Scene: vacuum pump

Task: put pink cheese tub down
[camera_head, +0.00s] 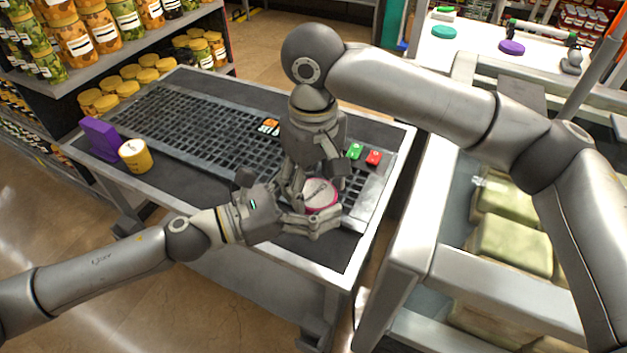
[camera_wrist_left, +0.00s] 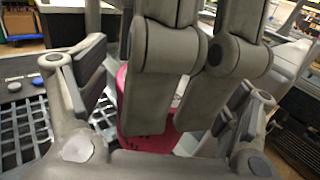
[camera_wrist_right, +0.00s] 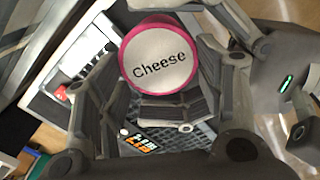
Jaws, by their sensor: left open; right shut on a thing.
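The pink cheese tub (camera_head: 320,194) with a white lid is at the near right end of the dark-topped table (camera_head: 215,205). My right gripper (camera_head: 318,183) reaches down from above and is shut on the tub. In the right wrist view the tub (camera_wrist_right: 160,58) shows its "Cheese" lid between the fingers. My left gripper (camera_head: 312,217) is open beside the tub, at its near side. In the left wrist view the pink tub wall (camera_wrist_left: 150,143) shows between the open left fingers, largely hidden by the right fingers. Whether the tub touches the table is hidden.
A yellow jar (camera_head: 135,156) and purple stand (camera_head: 100,138) are at the left end. The grille's middle (camera_head: 200,118) is clear.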

